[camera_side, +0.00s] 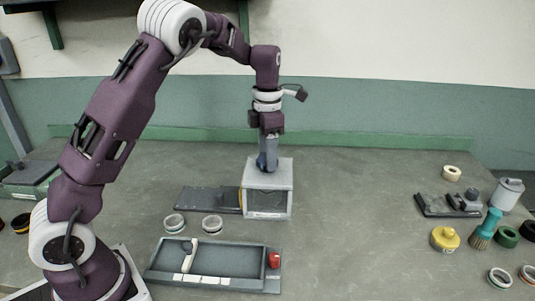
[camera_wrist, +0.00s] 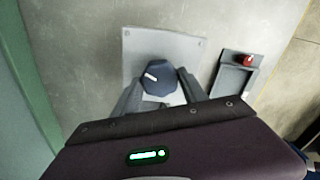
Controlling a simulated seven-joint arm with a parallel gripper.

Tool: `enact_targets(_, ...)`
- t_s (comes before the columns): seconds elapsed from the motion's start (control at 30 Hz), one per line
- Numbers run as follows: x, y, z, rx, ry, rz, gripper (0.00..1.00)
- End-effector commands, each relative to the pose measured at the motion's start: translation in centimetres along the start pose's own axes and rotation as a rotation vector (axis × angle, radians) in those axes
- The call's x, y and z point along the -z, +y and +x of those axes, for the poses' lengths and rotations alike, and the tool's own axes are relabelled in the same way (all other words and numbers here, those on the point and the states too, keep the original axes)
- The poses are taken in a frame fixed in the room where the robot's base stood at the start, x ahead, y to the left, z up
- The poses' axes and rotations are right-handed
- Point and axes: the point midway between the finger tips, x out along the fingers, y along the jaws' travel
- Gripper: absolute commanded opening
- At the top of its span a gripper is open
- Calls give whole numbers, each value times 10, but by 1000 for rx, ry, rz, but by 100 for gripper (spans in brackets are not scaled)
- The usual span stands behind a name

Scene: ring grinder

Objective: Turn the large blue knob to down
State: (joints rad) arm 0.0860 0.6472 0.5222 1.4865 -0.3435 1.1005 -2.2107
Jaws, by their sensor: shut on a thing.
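The large blue knob (camera_wrist: 160,82) sits on top of a pale grey box. In the wrist view its white mark points to the left and slightly up. My gripper (camera_wrist: 158,90) is shut on the knob, with one grey finger on its left side and one on its right. In the side view my gripper (camera_side: 267,160) points straight down onto the top of the grey box (camera_side: 268,203). There the fingers largely hide the knob.
A grey tray (camera_side: 160,273) with a white handle and a red knob (camera_side: 274,260) stands in front of the box. A dark flat plate (camera_side: 208,200) and two small rings lie left. Jars, a brush (camera_side: 485,230) and tape rolls are far right. The bench between is clear.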

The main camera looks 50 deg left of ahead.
Motion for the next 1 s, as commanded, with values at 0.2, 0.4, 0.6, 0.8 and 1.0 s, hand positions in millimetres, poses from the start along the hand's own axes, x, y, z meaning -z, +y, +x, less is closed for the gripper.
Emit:
enact_targets(0.2, 0, 1, -1, -2, -3, 204, 10)
enact_targets(0.4, 0, 1, -2, -2, -4, 393, 10)
enact_targets(0.6, -1, 0, -2, -3, -4, 583, 10)
enact_targets(0.8, 0, 1, -1, -3, -3, 773, 10)
enact_targets(1.0, 0, 1, -1, -3, -3, 963, 10)
